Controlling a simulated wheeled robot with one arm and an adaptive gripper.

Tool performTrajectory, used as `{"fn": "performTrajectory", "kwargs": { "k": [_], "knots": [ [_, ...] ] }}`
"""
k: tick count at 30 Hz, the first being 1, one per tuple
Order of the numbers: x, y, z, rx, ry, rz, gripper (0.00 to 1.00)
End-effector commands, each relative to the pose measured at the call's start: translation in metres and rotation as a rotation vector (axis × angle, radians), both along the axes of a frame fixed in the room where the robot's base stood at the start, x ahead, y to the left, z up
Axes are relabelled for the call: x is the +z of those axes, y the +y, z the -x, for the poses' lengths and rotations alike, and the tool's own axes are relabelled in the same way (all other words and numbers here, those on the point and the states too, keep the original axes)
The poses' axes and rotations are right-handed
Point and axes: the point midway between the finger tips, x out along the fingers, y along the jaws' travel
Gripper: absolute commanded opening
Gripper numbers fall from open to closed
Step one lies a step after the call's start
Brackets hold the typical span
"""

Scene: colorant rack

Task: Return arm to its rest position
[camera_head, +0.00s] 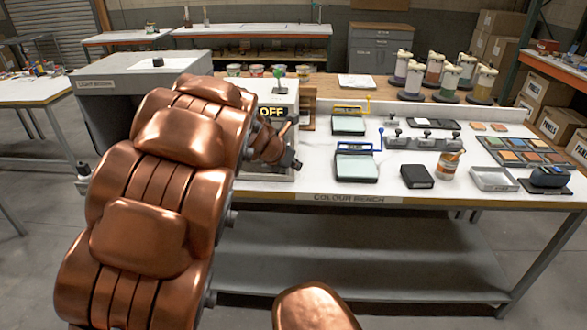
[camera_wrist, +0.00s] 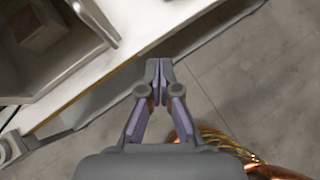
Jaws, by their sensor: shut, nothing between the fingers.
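My copper arm (camera_head: 165,200) is raised across the left half of the head view, in front of the colour bench (camera_head: 345,198). My gripper (camera_wrist: 158,68) shows in the wrist view with its two fingertips together and nothing between them. It hangs near the bench's front edge (camera_wrist: 110,60), with grey floor beyond. In the head view the arm's far end lies in front of the box marked OFF (camera_head: 282,100), and the fingers are hard to make out there.
The bench holds two framed glass plates (camera_head: 347,125), a black box (camera_head: 417,176), an orange-brown jar (camera_head: 448,165), a metal tray (camera_head: 494,178) and a colour swatch board (camera_head: 522,151). Several colorant canisters (camera_head: 433,72) stand behind. A grey light booth (camera_head: 140,75) is left. Floor in front is clear.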

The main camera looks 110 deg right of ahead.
Motion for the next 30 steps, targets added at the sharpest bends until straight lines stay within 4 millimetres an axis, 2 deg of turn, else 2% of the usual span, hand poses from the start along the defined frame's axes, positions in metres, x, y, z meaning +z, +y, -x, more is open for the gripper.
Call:
{"fn": "performTrajectory", "kwargs": {
  "k": [9,19,21,23,26,30],
  "knots": [
    [0.016,0.016,-0.004,-0.001,0.0,0.001,0.0],
    [0.017,0.017,-0.005,0.0,-0.001,-0.001,0.0],
    [0.018,0.016,-0.01,0.001,-0.006,0.002,0.0],
    [0.017,0.013,-0.021,0.004,-0.018,0.008,0.0],
    [0.017,0.005,-0.054,0.006,-0.055,0.028,0.0],
    [0.018,-0.002,-0.123,0.001,-0.135,0.064,0.0]
  ]
}}
